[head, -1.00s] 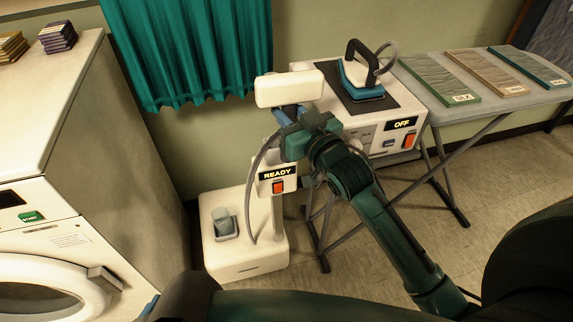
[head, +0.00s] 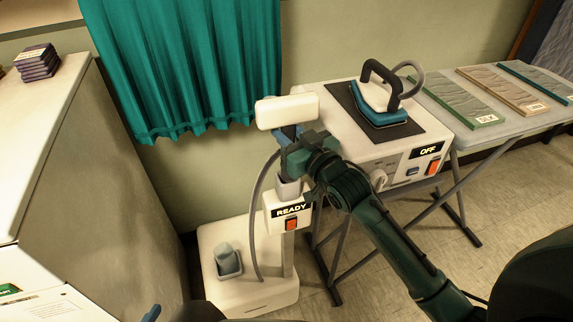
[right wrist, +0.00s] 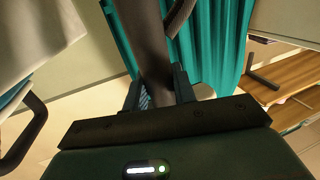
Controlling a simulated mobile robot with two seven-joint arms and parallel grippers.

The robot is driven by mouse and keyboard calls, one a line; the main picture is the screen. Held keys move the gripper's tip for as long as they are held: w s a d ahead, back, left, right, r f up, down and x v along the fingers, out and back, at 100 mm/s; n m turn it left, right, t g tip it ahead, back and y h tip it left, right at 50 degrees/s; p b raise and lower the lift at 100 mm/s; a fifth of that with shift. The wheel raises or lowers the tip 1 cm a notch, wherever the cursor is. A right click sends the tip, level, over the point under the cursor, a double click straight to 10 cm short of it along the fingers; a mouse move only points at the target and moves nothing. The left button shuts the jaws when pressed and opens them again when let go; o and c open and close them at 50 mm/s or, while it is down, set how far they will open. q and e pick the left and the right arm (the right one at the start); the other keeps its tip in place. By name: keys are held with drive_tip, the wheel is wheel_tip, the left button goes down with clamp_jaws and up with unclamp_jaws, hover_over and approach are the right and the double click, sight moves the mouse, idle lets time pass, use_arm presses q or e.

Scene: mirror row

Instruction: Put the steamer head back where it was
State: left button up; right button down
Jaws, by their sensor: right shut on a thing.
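The steamer head (head: 287,111) is a white bar on a dark handle, upright above the steamer stand. My right gripper (head: 296,147) is shut on the handle just below the bar. The right wrist view shows its fingers on both sides of the dark handle (right wrist: 152,55). Below the gripper, the handle lines up with a grey holder (head: 288,188) atop the stand; I cannot tell whether it is seated. The stand has a box reading READY (head: 290,211) and a white base (head: 247,300). A blue tip, probably my left gripper (head: 152,313), barely shows at the bottom edge.
A grey hose (head: 256,205) loops down beside the stand. An iron (head: 388,100) rests on a white unit reading OFF, close right. A teal curtain (head: 185,65) hangs behind; a white machine (head: 110,190) stands left.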

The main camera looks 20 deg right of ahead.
drive_tip(key=shift+f+b, duration=0.3)
drive_tip(key=shift+f, duration=2.75)
drive_tip(key=c, duration=1.1)
unclamp_jaws()
drive_tip(key=shift+c, duration=0.2)
drive_tip(key=v, duration=1.2)
drive_tip(key=s+a+f+g, duration=0.5)
drive_tip(key=s+a+f, duration=0.2)
drive_tip(key=s+f, duration=0.5)
drive_tip(key=shift+s+m+g+h, duration=0.3)
drive_tip(key=shift+s+m+h, duration=0.1)
drive_tip(key=shift+s, duration=0.4)
